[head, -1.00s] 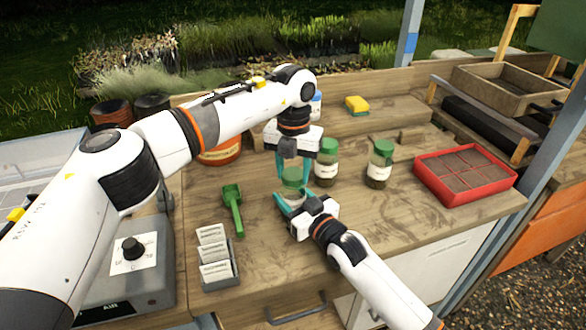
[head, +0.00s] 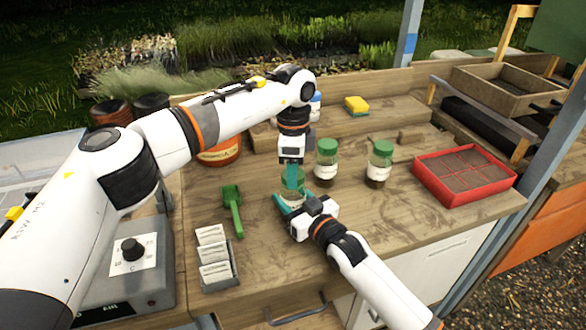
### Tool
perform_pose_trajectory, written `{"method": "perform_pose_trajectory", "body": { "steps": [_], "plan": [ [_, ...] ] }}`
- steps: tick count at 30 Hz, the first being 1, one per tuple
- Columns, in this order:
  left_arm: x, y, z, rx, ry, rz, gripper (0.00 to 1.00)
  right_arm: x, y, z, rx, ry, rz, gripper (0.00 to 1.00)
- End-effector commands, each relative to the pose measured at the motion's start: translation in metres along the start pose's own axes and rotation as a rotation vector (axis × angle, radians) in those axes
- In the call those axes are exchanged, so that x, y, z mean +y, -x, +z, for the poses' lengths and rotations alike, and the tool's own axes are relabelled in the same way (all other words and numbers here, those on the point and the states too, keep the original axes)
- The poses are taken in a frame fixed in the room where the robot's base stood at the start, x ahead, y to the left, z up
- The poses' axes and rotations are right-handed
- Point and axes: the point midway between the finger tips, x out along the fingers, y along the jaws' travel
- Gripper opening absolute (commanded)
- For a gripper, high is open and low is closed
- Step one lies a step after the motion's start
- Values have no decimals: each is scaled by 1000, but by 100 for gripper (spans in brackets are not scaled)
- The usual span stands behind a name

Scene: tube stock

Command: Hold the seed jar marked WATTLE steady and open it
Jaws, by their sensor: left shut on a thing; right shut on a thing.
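A glass jar with a green lid (head: 299,181) stands upright on the wooden bench. Its label is hidden, so I cannot read its name. My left gripper (head: 292,174) comes down from above, with its teal fingers shut on the lid. My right gripper (head: 291,199) reaches in from the front right and is shut around the jar's body. Two more green-lidded jars, one just behind (head: 326,161) and one to the right (head: 379,163), stand on the bench. Their white labels are too small to read.
A red seed tray (head: 465,175) lies at the right. A green scoop (head: 233,209) and a holder of white packets (head: 216,262) lie left of the held jar. An orange tub (head: 219,156) and a yellow sponge (head: 357,105) are further back. The bench front right is clear.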

Motion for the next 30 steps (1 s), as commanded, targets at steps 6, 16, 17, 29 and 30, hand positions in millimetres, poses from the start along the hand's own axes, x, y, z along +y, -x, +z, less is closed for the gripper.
{"method": "perform_pose_trajectory", "body": {
  "steps": [6, 16, 17, 29, 30],
  "plan": [
    [1, 0, 0, 0, -2, 2, 17, 0, 0, 0, 1, 0, 1, 0],
    [0, 0, 0, 0, -4, 1, 17, 0, 0, -1, 1, -1, 1, 0],
    [0, 0, 0, 0, -4, 1, 17, 0, 0, -1, 1, -1, 1, 0],
    [1, 12, 0, -1, -5, 2, 17, 0, 0, -1, 1, -1, 1, 0],
    [1, 13, 0, -1, -5, 2, 17, 0, 0, -1, 1, -1, 1, 0]
  ]
}}
